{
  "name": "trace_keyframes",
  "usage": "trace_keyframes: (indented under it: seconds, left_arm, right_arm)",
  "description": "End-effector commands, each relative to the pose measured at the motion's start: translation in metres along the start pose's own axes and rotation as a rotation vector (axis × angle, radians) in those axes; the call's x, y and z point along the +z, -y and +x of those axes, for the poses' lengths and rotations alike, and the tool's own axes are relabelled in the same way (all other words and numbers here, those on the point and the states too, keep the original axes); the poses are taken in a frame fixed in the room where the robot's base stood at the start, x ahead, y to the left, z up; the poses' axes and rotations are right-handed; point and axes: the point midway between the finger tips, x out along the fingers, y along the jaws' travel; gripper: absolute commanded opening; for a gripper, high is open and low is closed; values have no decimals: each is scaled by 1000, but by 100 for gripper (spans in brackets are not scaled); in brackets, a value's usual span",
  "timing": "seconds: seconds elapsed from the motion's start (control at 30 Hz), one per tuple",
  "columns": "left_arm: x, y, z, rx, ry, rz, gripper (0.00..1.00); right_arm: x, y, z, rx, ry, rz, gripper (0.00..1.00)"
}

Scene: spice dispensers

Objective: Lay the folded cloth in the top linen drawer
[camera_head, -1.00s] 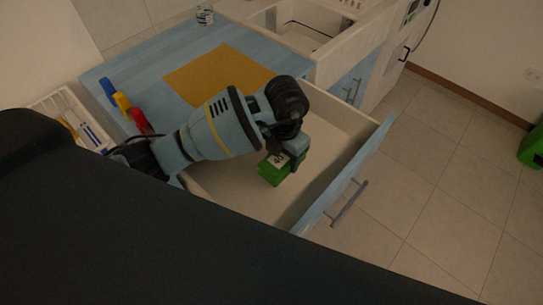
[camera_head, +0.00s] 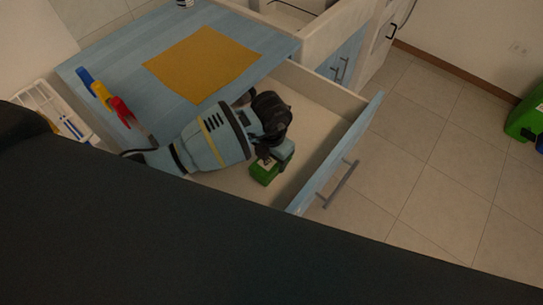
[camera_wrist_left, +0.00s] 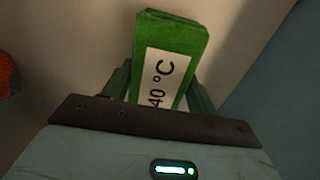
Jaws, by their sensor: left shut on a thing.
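The folded cloth (camera_head: 262,174) is a small green block with a white label. The label reads "40 °C" in the left wrist view, where the cloth (camera_wrist_left: 172,33) sticks out beyond the fingers. My left gripper (camera_head: 272,162) is shut on it, with one finger on each side in the wrist view (camera_wrist_left: 160,88). The top linen drawer (camera_head: 325,98) is pulled open, with a pale inside and a blue front. The cloth is inside the drawer's outline, over its pale floor. I cannot tell whether it touches the floor. My right gripper is not in view.
The blue worktop (camera_head: 110,62) with a yellow-orange mat (camera_head: 203,62) lies behind the drawer. Blue, yellow and red items (camera_head: 102,95) stand at its left edge, near a white tray (camera_head: 52,112). The drawer handle (camera_head: 340,184) juts out over open tiled floor.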

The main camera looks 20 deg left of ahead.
Motion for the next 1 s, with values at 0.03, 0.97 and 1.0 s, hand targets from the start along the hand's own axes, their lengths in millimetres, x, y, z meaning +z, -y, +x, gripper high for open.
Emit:
trace_keyframes:
  seconds: [0.03,0.97,1.0]
  left_arm:
    - [1,0,-2,0,3,0,33]
    - [2,-1,-27,2,8,0,80]
    - [2,-1,-35,2,10,1,80]
  right_arm:
    - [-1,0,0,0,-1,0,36]
    - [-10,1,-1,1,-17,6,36]
    - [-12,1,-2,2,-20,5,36]
